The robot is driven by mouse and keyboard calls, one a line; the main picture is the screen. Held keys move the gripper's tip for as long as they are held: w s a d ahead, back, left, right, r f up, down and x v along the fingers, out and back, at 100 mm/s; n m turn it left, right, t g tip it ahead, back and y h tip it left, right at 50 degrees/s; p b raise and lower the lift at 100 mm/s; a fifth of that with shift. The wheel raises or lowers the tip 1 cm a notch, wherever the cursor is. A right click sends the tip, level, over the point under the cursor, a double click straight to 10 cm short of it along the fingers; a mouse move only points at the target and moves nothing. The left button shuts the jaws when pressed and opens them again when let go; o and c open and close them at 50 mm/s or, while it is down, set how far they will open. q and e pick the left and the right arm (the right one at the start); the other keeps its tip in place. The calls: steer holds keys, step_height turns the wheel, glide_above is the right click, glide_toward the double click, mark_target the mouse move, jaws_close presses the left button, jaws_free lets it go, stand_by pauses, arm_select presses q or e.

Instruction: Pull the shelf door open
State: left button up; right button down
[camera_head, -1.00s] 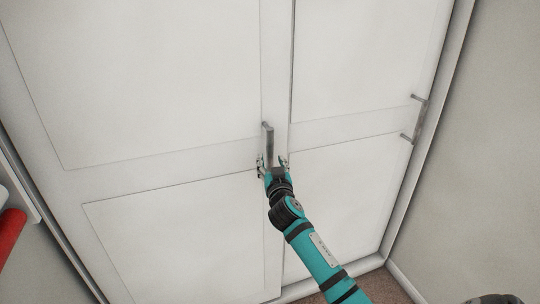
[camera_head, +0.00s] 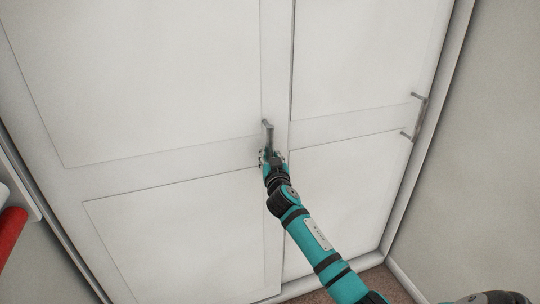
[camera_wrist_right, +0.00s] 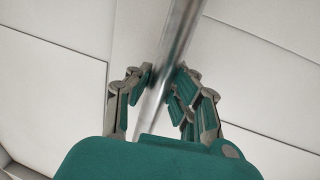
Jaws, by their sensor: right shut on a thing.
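A white panelled door (camera_head: 150,80) on the left has an upright grey bar handle (camera_head: 268,134) near its right edge. My right gripper (camera_head: 271,157) is at the lower part of this handle. In the right wrist view the metal handle (camera_wrist_right: 176,55) runs between the fingers of the gripper (camera_wrist_right: 165,82), and the fingers are closed on it from both sides. A second white door (camera_head: 350,70) on the right has its own bar handle (camera_head: 417,118) near its right edge. Both doors look closed. My left gripper is not in view.
A plain wall (camera_head: 490,150) stands to the right of the doors. A red object (camera_head: 10,235) shows at the left edge. A strip of brown floor (camera_head: 375,284) shows below the right door.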

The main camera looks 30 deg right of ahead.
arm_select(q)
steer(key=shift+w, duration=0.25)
arm_select(e)
steer(key=shift+w+f, duration=0.1)
steer(key=shift+f, duration=0.1)
